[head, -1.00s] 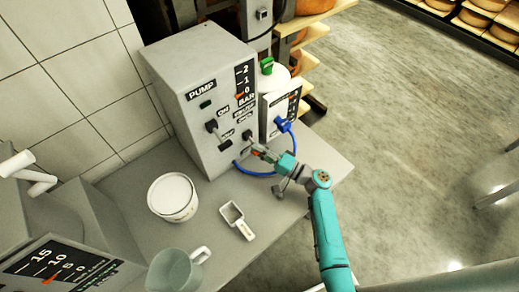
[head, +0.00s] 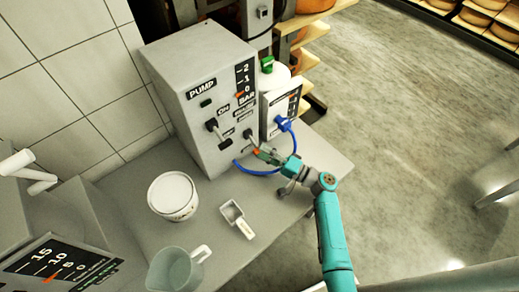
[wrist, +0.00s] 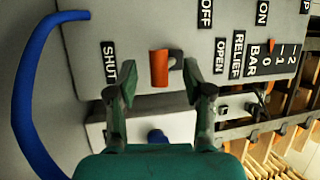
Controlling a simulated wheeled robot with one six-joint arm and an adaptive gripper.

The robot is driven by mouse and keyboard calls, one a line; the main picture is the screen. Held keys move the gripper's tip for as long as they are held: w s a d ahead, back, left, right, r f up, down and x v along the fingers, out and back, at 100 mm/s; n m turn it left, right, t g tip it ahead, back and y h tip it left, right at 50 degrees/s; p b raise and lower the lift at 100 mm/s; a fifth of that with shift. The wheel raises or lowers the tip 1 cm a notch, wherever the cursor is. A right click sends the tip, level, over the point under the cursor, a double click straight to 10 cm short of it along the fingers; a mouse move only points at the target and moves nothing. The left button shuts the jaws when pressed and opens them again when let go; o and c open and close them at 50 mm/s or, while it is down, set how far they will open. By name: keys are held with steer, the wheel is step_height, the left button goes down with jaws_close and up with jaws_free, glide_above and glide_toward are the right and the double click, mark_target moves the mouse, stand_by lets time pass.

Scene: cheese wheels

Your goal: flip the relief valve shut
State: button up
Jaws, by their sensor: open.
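The relief valve's lever has an orange handle (wrist: 159,68), seen in the wrist view between the OPEN and SHUT labels on the grey pump box. In the head view the relief lever (head: 249,137) is on the front of the pump box (head: 190,90), partly hidden by my gripper. My gripper (head: 261,153) reaches it from the lower right. In the wrist view the open fingers of my gripper (wrist: 156,76) stand on either side of the orange handle. I cannot tell whether either finger touches it.
The pump's own lever (head: 215,131) is left of the relief lever. A blue hose (head: 256,173) loops below my gripper to a white-fronted unit (head: 283,110). A white tub (head: 172,197), a scoop (head: 236,219) and a clear jug (head: 175,268) stand on the bench (head: 130,195).

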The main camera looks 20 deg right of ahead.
steer(key=v, duration=0.9)
steer(key=shift+s+d+f, duration=0.1)
steer(key=shift+s+d, duration=0.1)
steer(key=shift+s, duration=0.1)
